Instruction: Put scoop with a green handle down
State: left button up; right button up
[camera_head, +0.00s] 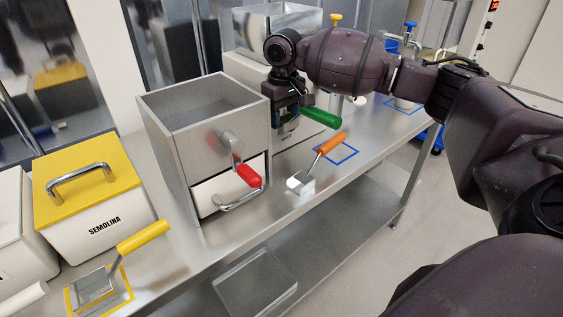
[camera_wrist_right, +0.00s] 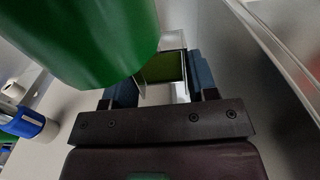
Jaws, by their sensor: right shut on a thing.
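The scoop's green handle (camera_head: 321,118) sticks out to the right of my right gripper (camera_head: 284,122) in the head view. The gripper is shut on the scoop and is above the steel table, beside the grey metal hopper box. The green handle (camera_wrist_right: 85,40) fills the upper left of the right wrist view, with the gripper's blue fingers (camera_wrist_right: 160,82) behind it. The scoop's metal part is mostly hidden by the gripper in the head view. My left gripper is not in view.
An orange-handled scoop (camera_head: 330,143) lies on the steel table (camera_head: 235,237), by a blue outlined square (camera_head: 350,156). The hopper box (camera_head: 181,140) with its red crank knob (camera_head: 249,176) stands left. A yellow-lidded semolina bin (camera_head: 97,222) and yellow-handled scoop (camera_head: 143,238) are at lower left.

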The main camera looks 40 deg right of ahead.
jog(key=b, duration=0.1)
send_over(283, 168)
notch_tip(283, 168, down, 8)
jog(key=shift+f, duration=0.25)
notch_tip(283, 168, down, 6)
jog(key=shift+r+b, duration=0.1)
jog(key=shift+b, duration=0.45)
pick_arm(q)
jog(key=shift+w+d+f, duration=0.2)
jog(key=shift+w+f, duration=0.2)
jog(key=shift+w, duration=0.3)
pick_arm(e)
jog(key=o, duration=0.9)
notch_tip(283, 168, up, 11)
jog(key=shift+r+p, duration=0.1)
jog(key=shift+p, duration=0.9)
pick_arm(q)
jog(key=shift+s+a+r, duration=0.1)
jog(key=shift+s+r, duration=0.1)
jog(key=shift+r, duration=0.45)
pick_arm(e)
jog(key=shift+r, duration=0.5)
